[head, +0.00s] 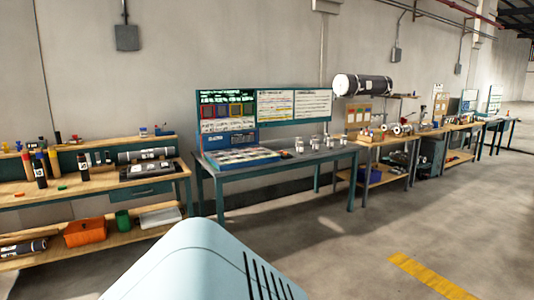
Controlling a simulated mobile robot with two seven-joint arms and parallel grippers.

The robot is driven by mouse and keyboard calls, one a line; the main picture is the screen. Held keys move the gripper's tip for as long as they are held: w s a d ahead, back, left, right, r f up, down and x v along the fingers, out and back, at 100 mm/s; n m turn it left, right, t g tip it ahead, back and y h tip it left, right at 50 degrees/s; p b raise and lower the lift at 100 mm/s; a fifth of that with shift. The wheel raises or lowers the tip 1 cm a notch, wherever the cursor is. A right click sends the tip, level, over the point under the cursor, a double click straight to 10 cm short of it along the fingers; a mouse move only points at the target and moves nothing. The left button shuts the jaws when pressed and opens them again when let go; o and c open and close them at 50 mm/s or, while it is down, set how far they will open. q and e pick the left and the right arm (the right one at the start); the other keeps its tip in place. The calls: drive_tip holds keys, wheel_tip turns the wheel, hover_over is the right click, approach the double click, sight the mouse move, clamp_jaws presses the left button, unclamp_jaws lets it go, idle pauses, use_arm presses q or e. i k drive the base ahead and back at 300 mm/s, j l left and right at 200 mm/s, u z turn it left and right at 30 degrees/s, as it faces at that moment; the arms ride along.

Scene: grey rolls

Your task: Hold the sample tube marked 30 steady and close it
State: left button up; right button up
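On the wooden bench at the left stand two dark tubes with white labels, one at the front left (40,175) and one further right (83,171). Both look upright. The marks on their labels are too small to read, so I cannot tell which is marked 30. Orange-brown tubes (53,162) stand beside the left dark tube. Neither of my grippers is in view.
The wooden bench (120,188) has a lower shelf with an orange bin (85,232) and a green container (123,220). A teal table (300,163) with a display board (265,105) stands to its right. More benches run along the wall. The floor (350,240) at the right is clear.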

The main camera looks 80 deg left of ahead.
sight(82, 165)
drive_tip(key=u, duration=3.85)
